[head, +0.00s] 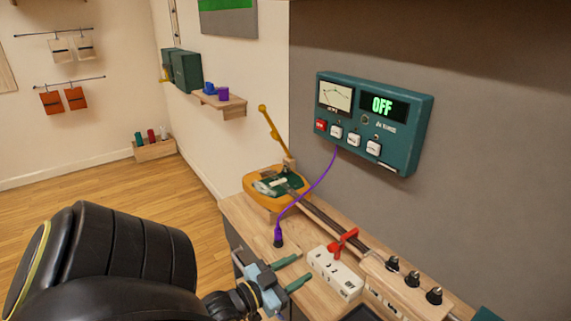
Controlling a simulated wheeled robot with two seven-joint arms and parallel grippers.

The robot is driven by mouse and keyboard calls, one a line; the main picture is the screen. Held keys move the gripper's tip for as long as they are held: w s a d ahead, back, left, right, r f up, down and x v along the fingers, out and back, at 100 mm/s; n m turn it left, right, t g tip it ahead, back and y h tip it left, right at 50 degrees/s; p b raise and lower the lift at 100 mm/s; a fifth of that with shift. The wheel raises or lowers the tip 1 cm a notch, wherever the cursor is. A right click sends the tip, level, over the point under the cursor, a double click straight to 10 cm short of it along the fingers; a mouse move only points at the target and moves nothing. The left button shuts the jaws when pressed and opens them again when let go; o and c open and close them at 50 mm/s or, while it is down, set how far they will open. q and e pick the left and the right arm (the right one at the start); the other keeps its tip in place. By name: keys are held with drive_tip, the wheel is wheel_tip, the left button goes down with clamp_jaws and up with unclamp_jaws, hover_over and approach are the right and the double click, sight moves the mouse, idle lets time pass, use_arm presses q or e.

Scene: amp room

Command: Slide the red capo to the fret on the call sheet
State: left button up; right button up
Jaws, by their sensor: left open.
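The red capo (346,239) sits on the neck (325,222) of a stringed instrument, toward its headstock end. The instrument's orange-yellow body (254,193) lies at the far end of the wooden bench, and its headstock (408,290) with dark tuning pegs is at the near right. My left gripper (299,270) is open and empty, with its green fingers pointing right over the bench. It is left of and nearer than the capo, apart from it. I cannot make out a call sheet. My right gripper is not in view.
A white box with sockets (335,274) stands on the bench between my left fingers and the neck. A purple cable (318,187) runs from the teal wall panel (409,133), which reads OFF, to a plug (278,237) on the bench. A dark tray edge shows at the bottom.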

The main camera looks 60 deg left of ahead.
use_arm(q)
drive_tip(key=shift+s+d, duration=0.15)
drive_tip(key=shift+s, duration=1.15)
